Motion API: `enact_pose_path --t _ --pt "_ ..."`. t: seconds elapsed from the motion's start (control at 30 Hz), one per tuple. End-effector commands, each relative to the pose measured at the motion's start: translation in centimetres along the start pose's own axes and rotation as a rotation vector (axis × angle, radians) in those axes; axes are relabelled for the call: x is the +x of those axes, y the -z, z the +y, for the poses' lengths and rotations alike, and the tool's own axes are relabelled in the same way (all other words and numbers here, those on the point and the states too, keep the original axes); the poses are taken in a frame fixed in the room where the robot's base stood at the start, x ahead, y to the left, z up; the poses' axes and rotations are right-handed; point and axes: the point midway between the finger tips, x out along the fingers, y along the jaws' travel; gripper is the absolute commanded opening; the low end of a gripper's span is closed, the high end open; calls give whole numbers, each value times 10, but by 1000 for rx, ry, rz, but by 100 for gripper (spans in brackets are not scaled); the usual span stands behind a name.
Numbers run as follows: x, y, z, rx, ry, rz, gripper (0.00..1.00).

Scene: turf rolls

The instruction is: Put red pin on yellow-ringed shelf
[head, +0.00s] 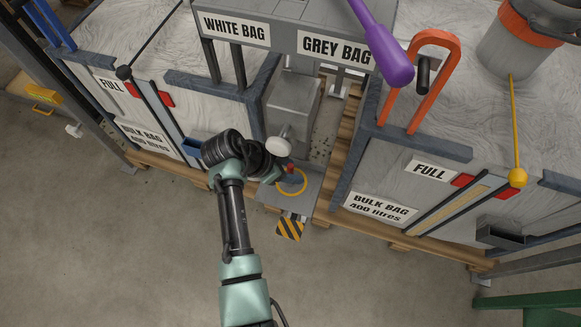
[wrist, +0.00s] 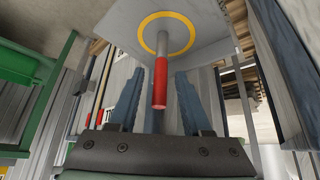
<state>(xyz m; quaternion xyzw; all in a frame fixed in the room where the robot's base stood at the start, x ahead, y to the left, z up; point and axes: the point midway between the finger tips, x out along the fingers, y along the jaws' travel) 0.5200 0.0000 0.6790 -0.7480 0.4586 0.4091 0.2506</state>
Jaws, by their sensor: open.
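The red pin (wrist: 160,92) has a red grip and a grey shaft in the wrist view. Its shaft meets the shelf inside the yellow ring (wrist: 146,40), and it appears to stand upright there. The grey shelf (wrist: 205,48) carries the ring, which also shows in the head view (head: 304,186). My gripper (wrist: 158,74) is open, with its blue-grey fingers apart on either side of the red grip. I see gaps between grip and fingers. In the head view my wrist hides most of the gripper; a bit of red shows by the ring.
Bulk bag boxes on pallets stand left (head: 190,105) and right (head: 385,175) of the shelf. A sign beam (head: 285,37) and grey post (head: 292,105) rise behind it. A purple handle (head: 390,65) hangs above. The floor (head: 130,250) in front is clear.

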Motion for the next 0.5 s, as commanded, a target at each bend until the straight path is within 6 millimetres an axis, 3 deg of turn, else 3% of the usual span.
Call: enact_pose_path --t 0.17,0.5 --pt "-16 2 -1 -1 2 1 49" --pt "-88 2 -1 0 3 1 49"
